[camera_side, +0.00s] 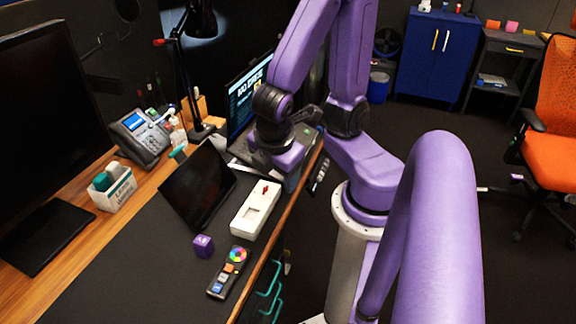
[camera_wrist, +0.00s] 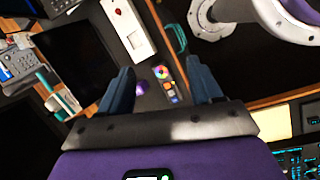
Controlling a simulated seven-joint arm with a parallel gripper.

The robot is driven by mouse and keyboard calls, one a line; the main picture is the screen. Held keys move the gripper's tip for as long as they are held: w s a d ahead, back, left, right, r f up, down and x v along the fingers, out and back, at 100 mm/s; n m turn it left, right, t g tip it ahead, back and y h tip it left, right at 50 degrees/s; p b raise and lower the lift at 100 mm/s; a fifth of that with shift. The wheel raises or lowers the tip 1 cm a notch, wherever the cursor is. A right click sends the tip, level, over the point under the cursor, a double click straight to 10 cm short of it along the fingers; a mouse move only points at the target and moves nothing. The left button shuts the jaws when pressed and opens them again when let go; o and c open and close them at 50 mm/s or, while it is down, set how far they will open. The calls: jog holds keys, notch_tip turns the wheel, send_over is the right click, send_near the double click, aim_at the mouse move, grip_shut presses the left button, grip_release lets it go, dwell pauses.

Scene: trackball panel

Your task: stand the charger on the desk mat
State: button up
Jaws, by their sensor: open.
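A small purple block with a pale mark on its face, which I take for the charger (camera_side: 203,246), sits on the dark desk mat (camera_side: 130,262) near its front edge. In the wrist view the charger (camera_wrist: 141,86) shows beside the left finger, partly hidden by it. I cannot tell if it is upright or on its side. My gripper (camera_wrist: 160,68) is open and empty, with its two dark fingers wide apart. In the side view my purple hand hangs farther back, over the laptop end of the desk, and its fingertips are hidden.
A remote with a colour wheel (camera_side: 229,271) lies right of the charger. A white box with a red mark (camera_side: 256,208) lies behind them. A tilted dark tablet (camera_side: 198,186), desk phone (camera_side: 140,137) and white holder (camera_side: 113,187) stand around. The mat's front left is clear.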

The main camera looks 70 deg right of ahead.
jog(key=s+r+y, duration=0.1)
jog(key=s+a+r+m+y, duration=0.1)
jog(key=s+a+r+g+y, duration=0.1)
jog(key=y, duration=0.1)
jog(key=shift+r+m, duration=0.3)
